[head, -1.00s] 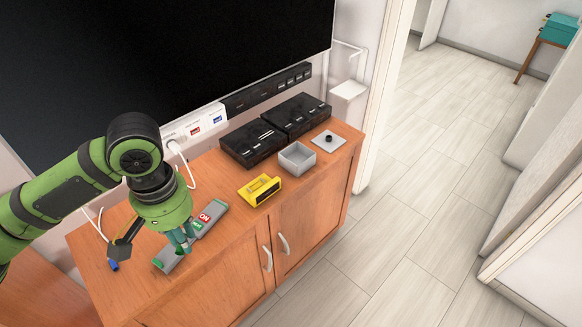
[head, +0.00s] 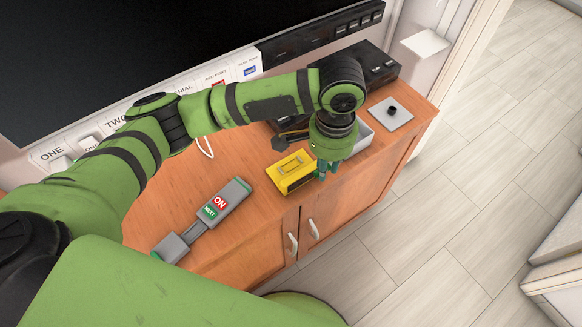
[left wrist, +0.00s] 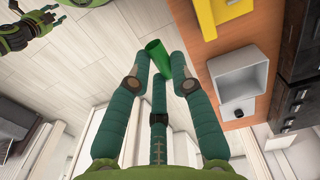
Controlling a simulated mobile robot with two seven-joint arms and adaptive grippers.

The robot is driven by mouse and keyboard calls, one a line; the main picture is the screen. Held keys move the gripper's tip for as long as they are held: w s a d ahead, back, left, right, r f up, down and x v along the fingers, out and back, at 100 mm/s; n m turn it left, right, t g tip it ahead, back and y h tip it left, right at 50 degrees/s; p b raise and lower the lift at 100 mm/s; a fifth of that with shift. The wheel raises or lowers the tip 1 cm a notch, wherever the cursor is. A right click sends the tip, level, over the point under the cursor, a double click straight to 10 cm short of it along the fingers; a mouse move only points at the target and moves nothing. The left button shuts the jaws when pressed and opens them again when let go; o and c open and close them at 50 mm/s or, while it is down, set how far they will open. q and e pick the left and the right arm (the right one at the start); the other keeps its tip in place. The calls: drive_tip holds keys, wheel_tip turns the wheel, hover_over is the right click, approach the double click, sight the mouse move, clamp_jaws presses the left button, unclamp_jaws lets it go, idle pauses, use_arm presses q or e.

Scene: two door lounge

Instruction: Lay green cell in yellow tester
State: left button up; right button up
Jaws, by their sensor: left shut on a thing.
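My left gripper (head: 326,172) is just right of the yellow tester (head: 292,171) in the head view, above the cabinet's front edge. In the left wrist view its teal fingers (left wrist: 160,80) are shut on the green cell (left wrist: 157,58), a small green cylinder that sits tilted between the fingertips. The cell is not clear in the head view. The yellow tester also shows in part at the top of the left wrist view (left wrist: 206,18), apart from the cell. My right gripper (left wrist: 42,22) shows at the upper left there; its finger state is unclear.
A grey open box (left wrist: 240,85) stands beside the tester, partly behind my left gripper in the head view. A grey device with an ON label (head: 219,203) lies at the left. Black cases (head: 372,68) and a plate with a black knob (head: 391,112) are at the right.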

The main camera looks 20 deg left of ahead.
use_arm(q)
drive_tip(key=w+a+f, duration=0.2)
drive_tip(key=a+f, duration=0.1)
drive_tip(key=a, duration=0.1)
drive_tip(key=p, duration=0.2)
hover_over(291, 167)
drive_tip(key=f, duration=0.3)
drive_tip(key=shift+s+d+f, duration=0.2)
drive_tip(key=shift+d+f, duration=0.1)
drive_tip(key=shift+w+a+f, duration=0.15)
drive_tip(key=shift+a, duration=0.05)
drive_tip(key=shift+a+f, duration=0.1)
drive_tip(key=shift+f, duration=0.2)
wheel_tip(291, 167, down, 3)
drive_tip(key=shift+f, duration=0.3)
use_arm(e)
drive_tip(key=shift+w+d+r, duration=0.2)
drive_tip(key=shift+d+r, duration=0.45)
drive_tip(key=shift+r, duration=0.35)
use_arm(q)
drive_tip(key=shift+f, duration=0.15)
